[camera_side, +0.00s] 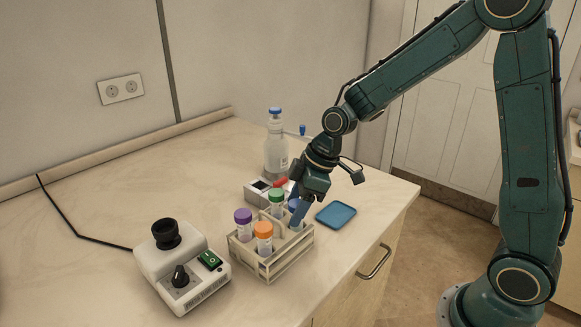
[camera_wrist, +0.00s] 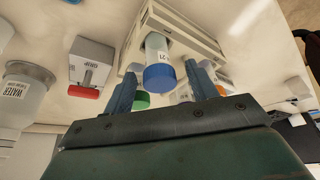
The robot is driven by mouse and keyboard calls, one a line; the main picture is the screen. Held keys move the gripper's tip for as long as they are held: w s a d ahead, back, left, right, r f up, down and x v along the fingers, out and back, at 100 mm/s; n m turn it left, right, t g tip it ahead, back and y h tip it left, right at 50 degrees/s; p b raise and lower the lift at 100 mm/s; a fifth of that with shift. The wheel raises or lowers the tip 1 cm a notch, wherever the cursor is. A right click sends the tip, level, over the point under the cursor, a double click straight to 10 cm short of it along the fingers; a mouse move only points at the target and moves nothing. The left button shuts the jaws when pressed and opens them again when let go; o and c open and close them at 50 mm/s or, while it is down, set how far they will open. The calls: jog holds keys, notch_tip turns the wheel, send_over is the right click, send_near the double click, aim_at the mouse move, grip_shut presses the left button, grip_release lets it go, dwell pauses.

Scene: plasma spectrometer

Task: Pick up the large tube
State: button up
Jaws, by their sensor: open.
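A wooden rack (camera_side: 272,264) holds several capped tubes upright: purple (camera_side: 243,216), orange (camera_side: 263,230), green (camera_side: 276,197) and blue (camera_side: 293,204). The pictures do not make clear which one is the large tube. My gripper (camera_side: 298,210) is at the rack's right back corner, over the blue-capped tube and partly covering it. In the wrist view the blue cap (camera_wrist: 160,78) sits between my open fingers, with a gap visible on each side. The tube's labelled clear body (camera_wrist: 157,47) runs down into the rack (camera_wrist: 190,28). The green cap (camera_wrist: 141,100) shows behind my left finger.
A blue tray (camera_side: 336,215) lies right of the rack, near the table edge. A white device with a black knob (camera_side: 181,267) stands at left. Behind the rack are a small grey box (camera_side: 258,192) and a water bottle (camera_side: 275,152).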

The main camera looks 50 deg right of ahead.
jog(key=shift+x, duration=0.95)
grip_shut()
